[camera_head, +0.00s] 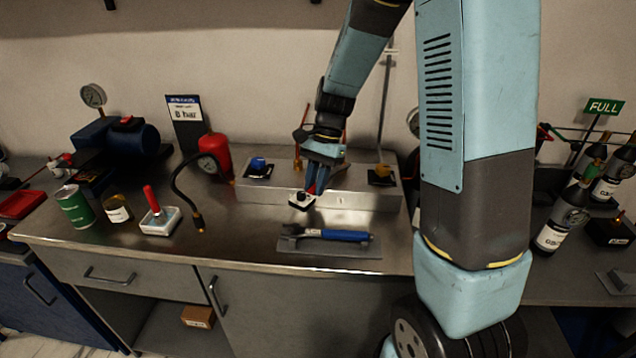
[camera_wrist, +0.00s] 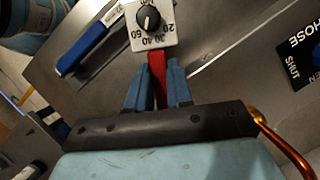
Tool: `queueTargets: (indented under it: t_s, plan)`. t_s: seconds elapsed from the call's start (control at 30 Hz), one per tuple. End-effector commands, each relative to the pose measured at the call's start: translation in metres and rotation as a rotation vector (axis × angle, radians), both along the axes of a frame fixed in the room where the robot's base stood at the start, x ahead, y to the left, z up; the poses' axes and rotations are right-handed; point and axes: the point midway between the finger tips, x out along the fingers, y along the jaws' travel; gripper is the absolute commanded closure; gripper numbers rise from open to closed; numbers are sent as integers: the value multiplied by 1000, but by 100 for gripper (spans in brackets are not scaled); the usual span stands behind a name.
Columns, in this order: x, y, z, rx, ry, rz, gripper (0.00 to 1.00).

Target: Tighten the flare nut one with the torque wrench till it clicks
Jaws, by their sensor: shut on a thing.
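My gripper (camera_head: 318,184) is in front of the metal block (camera_head: 345,197), above the bench. In the wrist view its blue fingers (camera_wrist: 157,84) are shut on the red handle (camera_wrist: 157,66) of a small white block with a black dial (camera_wrist: 150,18) numbered in tens. In the head view this dial block (camera_head: 301,200) hangs below the fingertips. A blue-handled wrench (camera_head: 335,235) lies on a grey mat and also shows in the wrist view (camera_wrist: 85,45). A copper pipe (camera_head: 297,160) rises by the block; a brass fitting (camera_wrist: 254,112) shows in the wrist view. Which is flare nut one I cannot tell.
The bench front beside the mat is clear.

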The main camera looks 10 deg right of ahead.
Motion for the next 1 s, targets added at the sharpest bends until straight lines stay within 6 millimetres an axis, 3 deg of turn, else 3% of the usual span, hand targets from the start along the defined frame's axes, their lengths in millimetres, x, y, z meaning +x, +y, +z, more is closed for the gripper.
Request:
queueTargets:
  t_s: [1.0]
  plan:
    - [10, 10, 0, 2, 0, -97, 100]
